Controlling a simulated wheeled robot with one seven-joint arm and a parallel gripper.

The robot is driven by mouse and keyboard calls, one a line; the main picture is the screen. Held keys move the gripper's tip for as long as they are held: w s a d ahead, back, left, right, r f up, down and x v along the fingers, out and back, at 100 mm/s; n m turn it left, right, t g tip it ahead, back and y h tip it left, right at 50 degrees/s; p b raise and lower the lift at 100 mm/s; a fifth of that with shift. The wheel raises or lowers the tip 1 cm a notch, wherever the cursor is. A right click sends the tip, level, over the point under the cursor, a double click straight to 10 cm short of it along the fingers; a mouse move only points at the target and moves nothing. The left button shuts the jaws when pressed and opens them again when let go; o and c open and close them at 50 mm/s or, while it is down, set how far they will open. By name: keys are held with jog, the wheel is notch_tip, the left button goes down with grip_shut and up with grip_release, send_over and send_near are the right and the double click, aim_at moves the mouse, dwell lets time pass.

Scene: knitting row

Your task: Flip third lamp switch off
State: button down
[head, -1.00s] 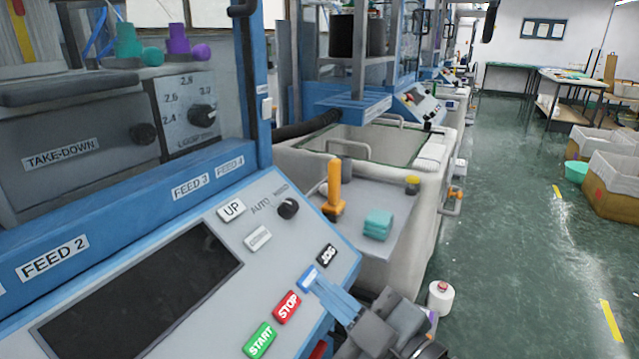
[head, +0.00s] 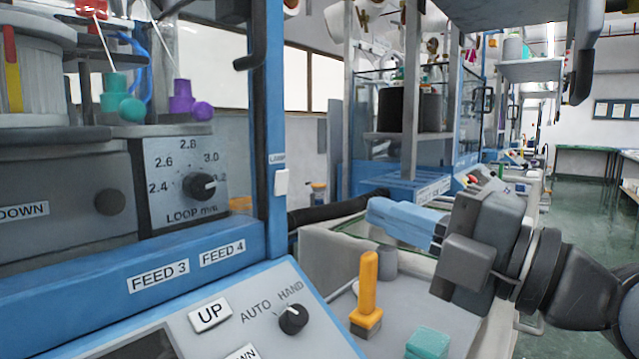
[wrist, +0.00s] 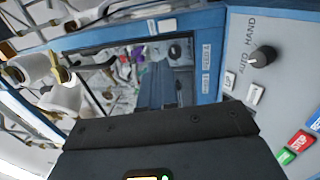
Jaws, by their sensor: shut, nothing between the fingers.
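A small white switch (head: 281,183) sits on the blue upright post of the near machine in the head view. A small label is above it, too blurred to read for certain; which way the switch is set cannot be told. No other lamp switch stands out. My gripper (head: 372,212) is to the right of the post and a little lower, its blue fingers shut, empty and pointing left. They are apart from the switch in the picture. In the wrist view, the shut fingers (wrist: 158,85) point toward the machine's dark frame; I cannot make out the switch there.
The AUTO/HAND knob (head: 293,319) and UP button (head: 210,315) are on the sloped panel below. A yellow lever (head: 367,285) and teal block (head: 428,343) stand under my gripper. A black hose (head: 335,208) runs behind. The LOOP dial (head: 199,186) is left of the post.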

aim_at(278, 173)
jog(key=shift+w, duration=0.1)
dwell(0.3)
jog(key=p+x, duration=0.3)
jog(key=x, duration=1)
jog(key=shift+w+a+r+p, duration=0.1)
jog(key=shift+w+a+p, duration=0.1)
jog(key=shift+a+p, duration=0.15)
jog(key=shift+a+r, duration=0.1)
jog(key=shift+r, duration=0.1)
jog(key=shift+w+a, duration=0.1)
jog(key=shift+w, duration=0.05)
jog(key=shift+f, duration=0.1)
